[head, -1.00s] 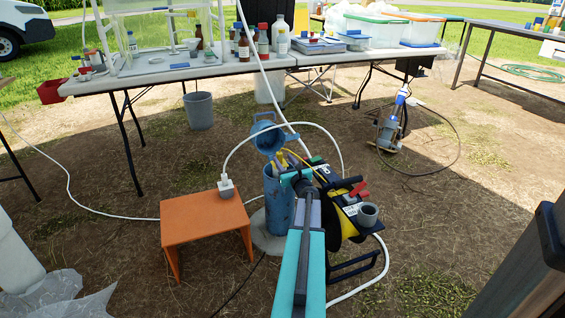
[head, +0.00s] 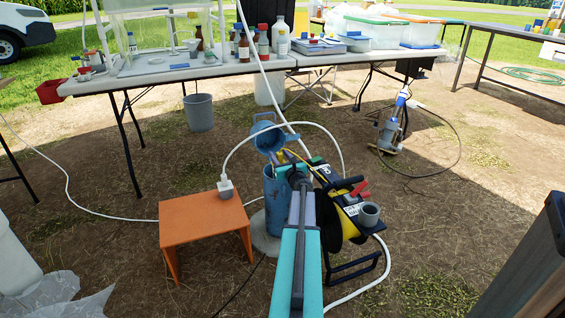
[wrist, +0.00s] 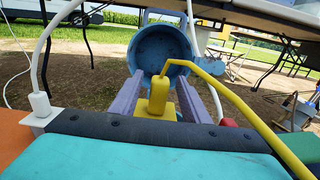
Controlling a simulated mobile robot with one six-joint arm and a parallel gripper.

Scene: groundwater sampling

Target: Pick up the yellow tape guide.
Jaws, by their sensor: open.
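The yellow tape guide (wrist: 160,97) is an upright yellow block ahead of my gripper in the wrist view. It shows between the two grey-purple fingers of my gripper (wrist: 162,100), with a gap on each side. The fingers are apart and hold nothing. Yellow tape runs from the guide's top to the right and down. In the head view my gripper and arm hide most of the guide, at the top of the blue well casing (head: 273,207). The open blue well lid (wrist: 160,50) stands behind the guide.
An orange stool (head: 203,236) with a white plug-like box stands left of the casing. A black reel with yellow tape (head: 346,222) on a stand is close on the right. White cable and hose loop around the casing. A white table (head: 240,68) stands behind.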

